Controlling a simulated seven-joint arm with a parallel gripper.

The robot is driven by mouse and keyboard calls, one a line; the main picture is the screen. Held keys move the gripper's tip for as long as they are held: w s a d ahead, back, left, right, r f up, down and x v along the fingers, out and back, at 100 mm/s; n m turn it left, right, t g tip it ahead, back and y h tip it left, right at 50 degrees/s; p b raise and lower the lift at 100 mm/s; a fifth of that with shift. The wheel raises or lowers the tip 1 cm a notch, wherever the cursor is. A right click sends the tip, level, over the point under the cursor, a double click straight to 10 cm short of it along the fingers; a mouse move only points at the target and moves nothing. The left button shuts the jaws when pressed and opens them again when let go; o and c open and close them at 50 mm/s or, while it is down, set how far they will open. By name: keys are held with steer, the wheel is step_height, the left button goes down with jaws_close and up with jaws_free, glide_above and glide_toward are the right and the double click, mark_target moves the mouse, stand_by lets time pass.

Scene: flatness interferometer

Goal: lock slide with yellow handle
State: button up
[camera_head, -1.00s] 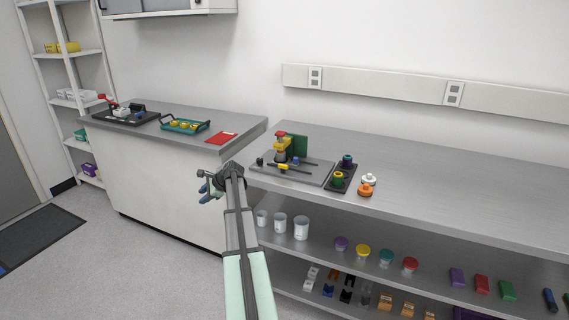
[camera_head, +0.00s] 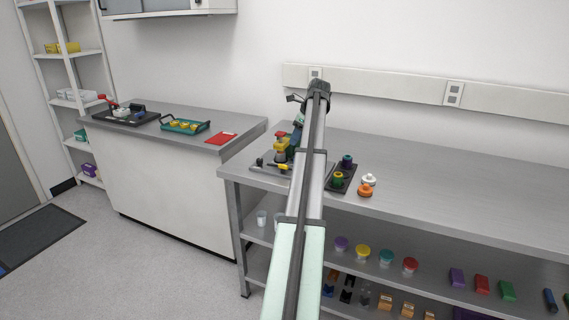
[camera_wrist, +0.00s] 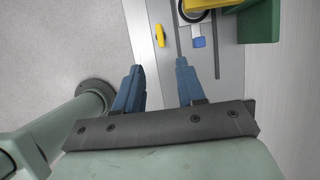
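The interferometer's grey base plate (camera_head: 262,165) lies on the steel bench, with a yellow-topped column (camera_head: 281,148) on it. The small yellow handle (camera_head: 283,168) shows at the plate's front, partly beside my arm. My gripper (camera_head: 298,118) is above the plate toward the back. In the wrist view my gripper (camera_wrist: 160,65) has its blue fingers apart with nothing between them. My arm hides the right part of the plate.
A green panel (camera_wrist: 262,22) and yellow part stand at upper right in the wrist view. A dark tray (camera_head: 341,180) with coloured knobs sits right of the plate, beside white and orange pieces (camera_head: 367,191). The bench's right side is clear.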

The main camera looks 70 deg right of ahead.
mark_target(283, 165)
steer(key=x, duration=1.3)
steer(key=shift+w+f, duration=0.15)
steer(key=shift+c, duration=0.3)
jaws_close()
